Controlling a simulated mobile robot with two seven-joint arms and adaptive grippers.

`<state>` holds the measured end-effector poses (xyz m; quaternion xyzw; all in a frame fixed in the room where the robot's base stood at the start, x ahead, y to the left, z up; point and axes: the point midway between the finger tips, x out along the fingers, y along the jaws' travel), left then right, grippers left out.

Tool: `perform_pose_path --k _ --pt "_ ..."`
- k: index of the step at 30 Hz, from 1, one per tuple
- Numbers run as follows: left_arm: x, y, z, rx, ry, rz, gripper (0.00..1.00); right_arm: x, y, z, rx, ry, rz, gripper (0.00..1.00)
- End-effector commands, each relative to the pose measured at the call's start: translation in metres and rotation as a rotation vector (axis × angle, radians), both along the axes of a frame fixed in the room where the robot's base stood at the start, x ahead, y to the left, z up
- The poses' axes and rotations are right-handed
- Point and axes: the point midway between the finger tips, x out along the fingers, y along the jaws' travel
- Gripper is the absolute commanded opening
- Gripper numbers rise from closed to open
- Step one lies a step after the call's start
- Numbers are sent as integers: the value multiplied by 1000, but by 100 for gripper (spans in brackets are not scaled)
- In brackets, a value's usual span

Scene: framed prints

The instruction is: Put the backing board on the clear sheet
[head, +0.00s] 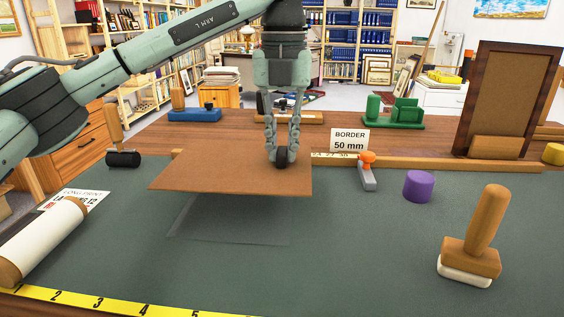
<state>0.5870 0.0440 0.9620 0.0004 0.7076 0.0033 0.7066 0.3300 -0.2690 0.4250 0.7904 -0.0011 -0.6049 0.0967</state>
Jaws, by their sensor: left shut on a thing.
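The backing board (225,175) is a thin flat brown panel near the middle of the head view. My left gripper (281,155) comes down from above at the board's right part and is shut on it, with a small dark round piece at the fingertips. The board looks about level and appears raised above the green mat. The clear sheet (230,228) is a faint see-through rectangle on the mat, below and in front of the board. The board hides its far part. I cannot tell the exact gap between them. My right gripper is not in view.
A rolled print (45,240) lies at the left and a yellow ruler (100,305) along the front. A wooden rail (440,164) and a "BORDER 50 mm" card (349,141) are behind.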

Motion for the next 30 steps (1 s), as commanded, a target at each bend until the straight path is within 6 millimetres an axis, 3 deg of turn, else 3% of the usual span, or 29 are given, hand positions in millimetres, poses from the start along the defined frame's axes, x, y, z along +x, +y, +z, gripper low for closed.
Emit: perform_pose_path --k 11,23,24,28,30 --pt "2 0 -40 0 0 -1 0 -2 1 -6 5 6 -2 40" --pt "2 0 -45 -1 -1 0 0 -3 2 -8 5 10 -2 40" --pt "1 -1 -44 -1 -1 0 20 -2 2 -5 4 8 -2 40" --pt "1 0 -44 -1 -1 0 36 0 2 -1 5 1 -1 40" --pt "1 0 -44 -1 -1 0 36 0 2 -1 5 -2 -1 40"
